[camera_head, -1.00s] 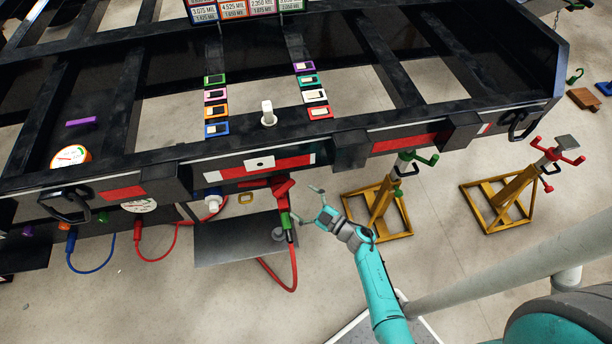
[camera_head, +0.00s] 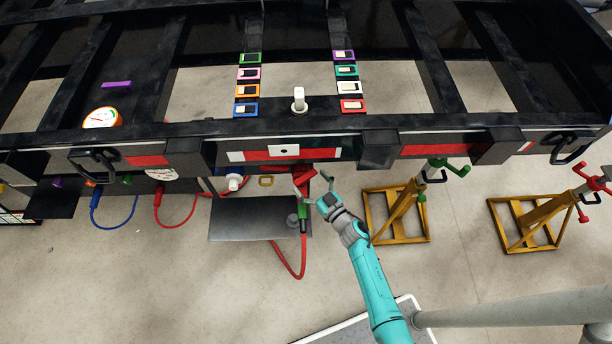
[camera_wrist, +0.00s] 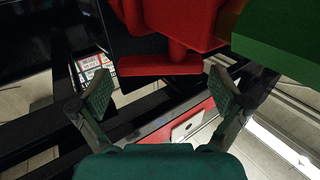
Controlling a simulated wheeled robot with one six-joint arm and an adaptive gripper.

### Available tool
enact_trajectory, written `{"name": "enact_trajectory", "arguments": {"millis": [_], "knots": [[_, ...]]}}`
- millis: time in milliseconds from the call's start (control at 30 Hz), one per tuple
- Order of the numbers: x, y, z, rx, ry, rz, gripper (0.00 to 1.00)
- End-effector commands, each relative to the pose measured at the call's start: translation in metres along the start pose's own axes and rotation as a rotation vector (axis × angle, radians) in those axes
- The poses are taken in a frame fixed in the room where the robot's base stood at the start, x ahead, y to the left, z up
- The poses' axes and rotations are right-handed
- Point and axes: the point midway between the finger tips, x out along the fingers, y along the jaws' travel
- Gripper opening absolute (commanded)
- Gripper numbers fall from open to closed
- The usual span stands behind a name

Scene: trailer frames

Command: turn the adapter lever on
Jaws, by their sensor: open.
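The red adapter (camera_head: 304,179) hangs below the front beam of the black trailer frame, with a green hose connector (camera_head: 303,220) under it. In the wrist view the red adapter body (camera_wrist: 185,22) fills the top, and its flat red lever (camera_wrist: 160,66) lies across the picture. My gripper (camera_head: 318,189) is just to the right of the adapter. In the wrist view my gripper (camera_wrist: 163,94) is open, with one finger on each side below the lever's ends. Nothing is held. I cannot tell whether a finger touches the lever.
A grey shelf plate (camera_head: 250,222) lies below and left of the adapter. A red hose (camera_head: 288,267) hangs from the connector. A yellow jack stand (camera_head: 375,222) is to the right. The trailer beam (camera_head: 240,145) runs overhead.

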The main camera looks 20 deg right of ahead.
Motion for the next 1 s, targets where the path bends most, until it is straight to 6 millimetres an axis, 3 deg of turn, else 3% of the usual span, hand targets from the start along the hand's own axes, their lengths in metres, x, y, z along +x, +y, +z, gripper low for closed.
{"name": "enact_trajectory", "arguments": {"millis": [200, 533, 567, 733, 1000], "knots": [[0.020, 0.000, 0.000, 0.000, 0.000, 0.000, 1.00], [0.023, 0.000, 0.001, -0.001, -0.001, 0.000, 1.00], [0.023, 0.000, 0.000, -0.001, -0.001, 0.000, 0.97], [0.023, 0.000, 0.000, -0.001, -0.001, 0.000, 0.55], [0.023, 0.001, 0.000, -0.002, -0.001, -0.010, 0.54]]}}
